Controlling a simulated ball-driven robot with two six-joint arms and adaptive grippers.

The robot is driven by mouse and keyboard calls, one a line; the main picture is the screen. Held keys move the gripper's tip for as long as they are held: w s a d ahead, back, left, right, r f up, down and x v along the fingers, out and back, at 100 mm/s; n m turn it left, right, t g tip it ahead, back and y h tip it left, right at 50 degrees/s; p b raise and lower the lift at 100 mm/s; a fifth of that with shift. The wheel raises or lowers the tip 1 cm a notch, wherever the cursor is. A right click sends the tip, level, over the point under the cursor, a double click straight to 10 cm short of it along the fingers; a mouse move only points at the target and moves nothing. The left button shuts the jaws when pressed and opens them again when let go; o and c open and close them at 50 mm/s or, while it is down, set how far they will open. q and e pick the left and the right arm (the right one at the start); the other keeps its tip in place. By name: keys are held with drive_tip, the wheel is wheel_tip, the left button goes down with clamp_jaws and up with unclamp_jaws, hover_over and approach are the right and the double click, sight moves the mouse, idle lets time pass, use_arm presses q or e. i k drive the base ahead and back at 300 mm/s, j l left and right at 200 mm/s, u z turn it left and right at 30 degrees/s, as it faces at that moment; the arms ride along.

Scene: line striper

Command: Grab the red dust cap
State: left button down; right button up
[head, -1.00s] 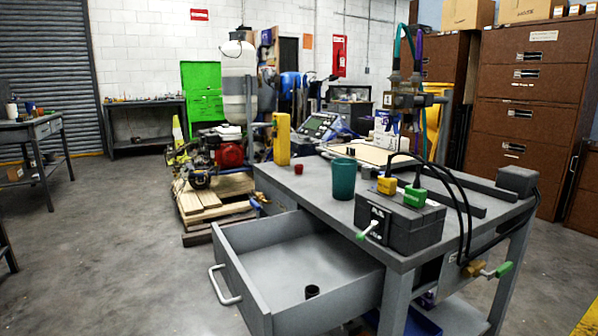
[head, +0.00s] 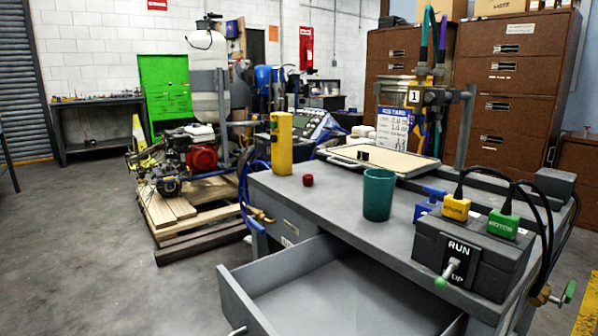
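The red dust cap (head: 308,180) sits on the grey workbench top (head: 330,212), near its back left corner. It stands upright, apart from the yellow block (head: 279,143) to its left and the teal cup (head: 378,194) to its right. Nothing covers it. Neither of my grippers shows in the head view.
An open, grey drawer (head: 340,285) juts out from the bench front. A dark control box (head: 470,255) with yellow and green plugs and black cables stands at the right. A tan board (head: 385,160) lies behind the cup. Floor (head: 130,260) at the left is clear.

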sight(308, 181)
drive_tip(key=i+j+z, duration=0.1)
drive_tip(key=j, duration=0.25)
drive_tip(key=i+j, duration=0.3)
drive_tip(key=i+j+z, duration=0.15)
drive_tip(key=j, duration=0.2)
drive_tip(key=i+j+z, duration=0.1)
drive_tip(key=j, duration=0.25)
drive_tip(key=i+j, duration=0.25)
drive_tip(key=j, duration=0.15)
drive_tip(key=i+j+z, duration=0.15)
drive_tip(key=j, duration=0.2)
drive_tip(key=i+j, duration=0.15)
drive_tip(key=j, duration=0.25)
drive_tip(key=i+j+z, duration=0.15)
drive_tip(key=j, duration=0.25)
